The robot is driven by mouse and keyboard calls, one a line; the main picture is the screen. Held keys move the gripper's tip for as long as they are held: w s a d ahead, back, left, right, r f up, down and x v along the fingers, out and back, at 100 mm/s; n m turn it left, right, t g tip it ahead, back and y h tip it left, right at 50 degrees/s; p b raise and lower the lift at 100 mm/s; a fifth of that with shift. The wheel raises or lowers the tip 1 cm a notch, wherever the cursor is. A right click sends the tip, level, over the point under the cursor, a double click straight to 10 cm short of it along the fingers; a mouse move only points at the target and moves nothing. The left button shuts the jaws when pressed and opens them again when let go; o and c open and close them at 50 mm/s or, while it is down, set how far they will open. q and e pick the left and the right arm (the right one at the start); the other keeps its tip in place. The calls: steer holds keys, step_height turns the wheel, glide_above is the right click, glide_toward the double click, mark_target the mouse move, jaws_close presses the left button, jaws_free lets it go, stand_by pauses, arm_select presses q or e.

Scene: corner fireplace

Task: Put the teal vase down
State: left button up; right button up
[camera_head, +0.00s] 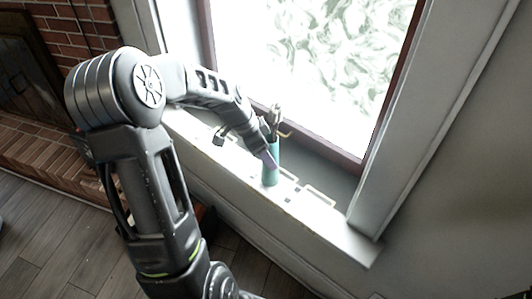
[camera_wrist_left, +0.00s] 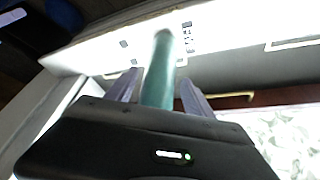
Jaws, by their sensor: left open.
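The teal vase (camera_head: 271,174) is a slim cylinder. It appears to stand upright on the white window sill (camera_head: 335,221), with its base on the sill surface. My left gripper (camera_head: 271,155) reaches down to it from the upper left. In the left wrist view, the vase (camera_wrist_left: 158,76) lies between the two fingers of my left gripper (camera_wrist_left: 160,83), which are open. A narrow gap shows on the finger sides; contact is hard to tell. My right gripper is not in view.
The bright window (camera_head: 310,60) and its dark frame rise just behind the sill. Pale rectangular outlines and small dark marks lie on the sill around the vase. A brick fireplace (camera_head: 40,150) is at the left. The sill's right end is clear.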

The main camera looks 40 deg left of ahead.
arm_select(q)
steer(key=v, duration=1.2)
steer(key=shift+s+r, duration=0.1)
stand_by(0.7)
